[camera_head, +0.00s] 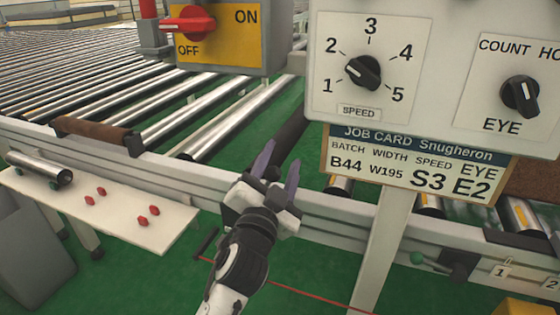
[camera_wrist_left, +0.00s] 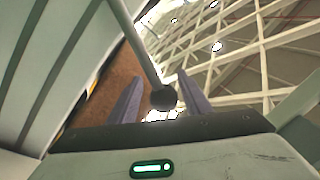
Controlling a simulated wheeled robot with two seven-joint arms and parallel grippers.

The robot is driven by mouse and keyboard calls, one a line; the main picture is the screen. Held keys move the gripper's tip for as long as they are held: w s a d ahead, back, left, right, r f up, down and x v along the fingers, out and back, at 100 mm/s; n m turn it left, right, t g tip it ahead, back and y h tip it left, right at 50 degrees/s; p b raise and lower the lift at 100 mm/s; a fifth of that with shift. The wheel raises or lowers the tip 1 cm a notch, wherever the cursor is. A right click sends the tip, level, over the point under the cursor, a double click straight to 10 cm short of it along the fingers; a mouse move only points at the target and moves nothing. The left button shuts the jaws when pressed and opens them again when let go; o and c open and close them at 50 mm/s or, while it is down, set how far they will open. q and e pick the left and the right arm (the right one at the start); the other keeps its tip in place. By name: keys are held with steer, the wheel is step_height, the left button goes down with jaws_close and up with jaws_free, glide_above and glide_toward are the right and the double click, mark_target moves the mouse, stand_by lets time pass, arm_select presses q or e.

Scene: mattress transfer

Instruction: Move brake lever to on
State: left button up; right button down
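In the wrist view a grey rod with a dark ball knob (camera_wrist_left: 163,98), which looks like the brake lever, comes down from the top and ends between my finger tips. My left gripper (camera_head: 276,168) has its two purple fingers apart in the head view, in front of the conveyor's side rail. In the wrist view my left gripper (camera_wrist_left: 158,92) is open, with gaps on both sides of the knob. In the head view the lever is hard to tell from the dark shape around the fingers. No on mark for it is readable. My right gripper is out of view.
A control panel (camera_head: 430,60) with speed and eye dials and a job card (camera_head: 418,162) stands right of my gripper. A red ON/OFF switch (camera_head: 190,24) is at the top. A side shelf (camera_head: 120,205) holds small red pieces.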

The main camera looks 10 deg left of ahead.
arm_select(q)
step_height(320, 180, up, 10)
steer(key=p, duration=0.3)
steer(key=shift+p, duration=0.4)
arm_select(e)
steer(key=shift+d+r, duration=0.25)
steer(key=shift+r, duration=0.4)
